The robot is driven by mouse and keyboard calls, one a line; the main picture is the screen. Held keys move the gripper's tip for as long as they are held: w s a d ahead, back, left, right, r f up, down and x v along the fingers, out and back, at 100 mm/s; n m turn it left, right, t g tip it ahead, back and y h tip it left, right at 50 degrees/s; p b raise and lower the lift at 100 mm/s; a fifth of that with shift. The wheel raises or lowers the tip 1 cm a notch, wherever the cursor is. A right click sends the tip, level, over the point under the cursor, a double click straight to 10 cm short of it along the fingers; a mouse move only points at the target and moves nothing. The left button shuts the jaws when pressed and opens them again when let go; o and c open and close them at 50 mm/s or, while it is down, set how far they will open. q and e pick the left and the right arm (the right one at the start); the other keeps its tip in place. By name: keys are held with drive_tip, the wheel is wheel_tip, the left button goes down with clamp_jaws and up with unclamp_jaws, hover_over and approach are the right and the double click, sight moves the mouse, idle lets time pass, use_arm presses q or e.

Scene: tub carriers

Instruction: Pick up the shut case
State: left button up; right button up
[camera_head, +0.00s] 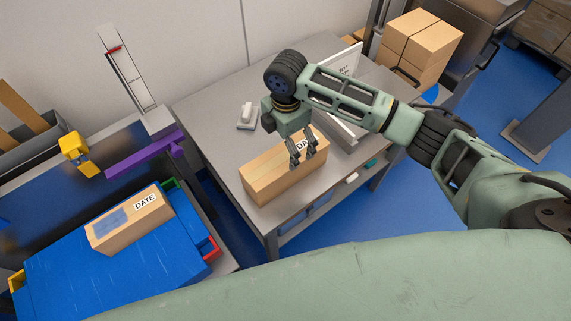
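A shut cardboard case (265,176) with a "DATE" label lies on the grey table, near its front edge. My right gripper (303,158) points down over the label end of this case, with its two fingers apart and nothing seen between them. It hides part of the case top and label; I cannot tell whether the fingers touch the case. A second shut cardboard case (118,231), with a "DATE" label and a blue patch, lies on the blue surface at the lower left. My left gripper is out of view.
The grey table (205,105) has free room at its back left, around a small white device (247,116). A white panel (345,66) stands behind my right arm. Stacked cartons (420,45) stand at the back right.

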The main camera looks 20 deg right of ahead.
sight(285, 155)
wheel_tip(285, 155, down, 7)
drive_tip(key=shift+s+a+r+p, duration=0.1)
drive_tip(key=shift+a+p, duration=0.05)
drive_tip(key=shift+p, duration=0.7)
drive_tip(key=shift+c, duration=0.5)
drive_tip(key=c, duration=2.1)
drive_tip(key=shift+r, duration=0.1)
